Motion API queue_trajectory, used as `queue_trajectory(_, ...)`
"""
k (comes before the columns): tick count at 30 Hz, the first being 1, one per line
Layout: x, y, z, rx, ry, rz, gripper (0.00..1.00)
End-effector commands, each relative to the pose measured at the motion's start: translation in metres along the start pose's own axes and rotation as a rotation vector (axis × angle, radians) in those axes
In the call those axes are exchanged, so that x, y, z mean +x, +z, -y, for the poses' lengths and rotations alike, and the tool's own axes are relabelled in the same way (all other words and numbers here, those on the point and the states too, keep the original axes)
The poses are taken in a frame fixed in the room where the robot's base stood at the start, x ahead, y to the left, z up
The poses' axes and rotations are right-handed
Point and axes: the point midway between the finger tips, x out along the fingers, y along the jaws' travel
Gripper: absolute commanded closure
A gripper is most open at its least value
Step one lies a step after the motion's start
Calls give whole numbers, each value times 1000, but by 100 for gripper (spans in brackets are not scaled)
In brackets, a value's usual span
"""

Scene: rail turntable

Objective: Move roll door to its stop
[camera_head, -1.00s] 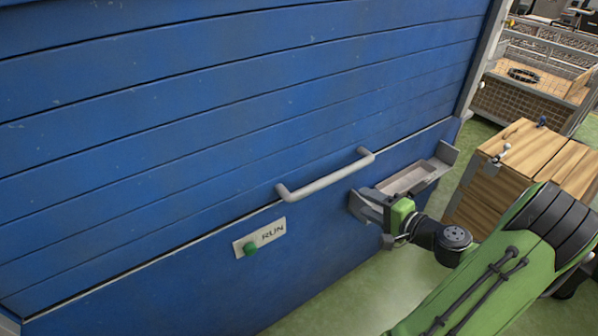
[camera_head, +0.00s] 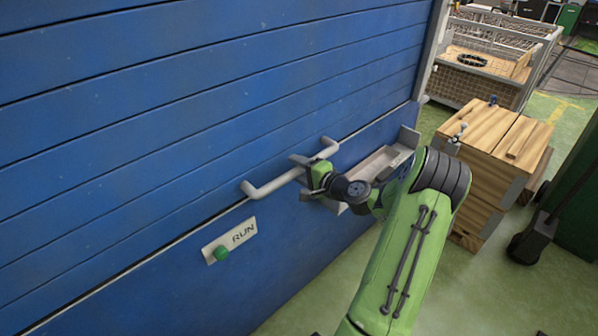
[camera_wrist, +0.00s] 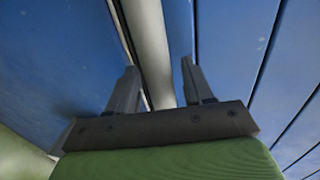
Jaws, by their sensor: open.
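The blue slatted roll door (camera_head: 180,90) fills the left of the head view, with its lower edge just above a blue lower panel (camera_head: 300,240). A grey bar handle (camera_head: 268,184) runs along the door's bottom slat. My gripper (camera_head: 305,172) is at the right part of the handle. In the wrist view the handle (camera_wrist: 150,50) runs between the two spread fingers of my gripper (camera_wrist: 160,85), with gaps on both sides. The jaws are open. Contact with the handle cannot be told.
A RUN plate (camera_head: 229,241) with a green button (camera_head: 221,253) is on the lower panel. A grey tray (camera_head: 370,170) juts out right of the handle. A wooden crate (camera_head: 490,150) stands farther right. Green floor (camera_head: 470,285) is clear in front.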

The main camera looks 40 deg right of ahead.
Motion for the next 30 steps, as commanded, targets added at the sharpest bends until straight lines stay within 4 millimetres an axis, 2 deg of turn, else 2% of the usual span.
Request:
queue_trajectory(6,1,0,0,0,0,1,49)
queue_trajectory(16,0,0,0,0,1,1,99)
queue_trajectory(25,0,0,3,0,1,1,100)
queue_trajectory(30,-4,0,24,0,-2,1,100)
